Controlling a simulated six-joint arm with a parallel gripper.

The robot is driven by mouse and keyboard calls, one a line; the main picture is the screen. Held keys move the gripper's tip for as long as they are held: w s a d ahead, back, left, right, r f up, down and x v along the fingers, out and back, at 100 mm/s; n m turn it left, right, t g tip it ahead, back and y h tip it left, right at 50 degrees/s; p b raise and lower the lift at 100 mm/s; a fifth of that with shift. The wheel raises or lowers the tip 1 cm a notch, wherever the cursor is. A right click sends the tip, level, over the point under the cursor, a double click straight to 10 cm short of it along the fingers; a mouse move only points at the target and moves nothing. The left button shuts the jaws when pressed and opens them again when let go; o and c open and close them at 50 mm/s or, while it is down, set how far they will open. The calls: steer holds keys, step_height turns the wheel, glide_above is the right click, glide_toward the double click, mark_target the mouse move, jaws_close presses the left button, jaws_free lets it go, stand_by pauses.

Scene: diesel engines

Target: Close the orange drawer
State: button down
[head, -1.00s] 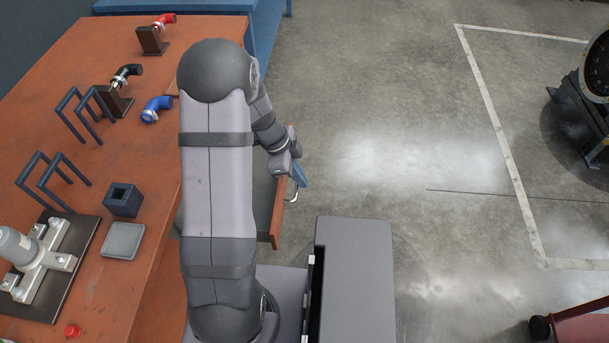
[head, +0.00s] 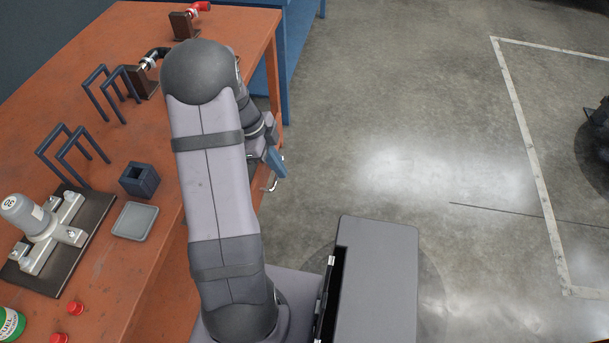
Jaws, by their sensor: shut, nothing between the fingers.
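The orange drawer (head: 261,178) is in the right side of the orange workbench. Only a small part of its front shows beside my arm, and no open interior is visible. Its metal handle (head: 271,187) shows just below my gripper. My gripper (head: 277,168) is at the drawer front, by the handle, and is shut with nothing in it. Whether it touches the drawer is unclear. My arm hides most of the drawer and the bench edge.
The orange workbench (head: 150,90) carries blue-grey frames (head: 110,95), a square holder (head: 140,180), a grey tray (head: 135,220), and a machine part on a dark plate (head: 50,228). A blue bench (head: 270,50) stands behind.

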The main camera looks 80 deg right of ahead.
steer(key=w+b, duration=0.1)
steer(key=w, duration=1.3)
steer(key=shift+w, duration=0.25)
steer(key=shift+r, duration=0.1)
steer(key=s, duration=0.4)
steer(key=shift+r, duration=0.4)
steer(key=v, duration=0.9)
steer(key=shift+r, duration=0.4)
steer(key=shift+s, duration=0.1)
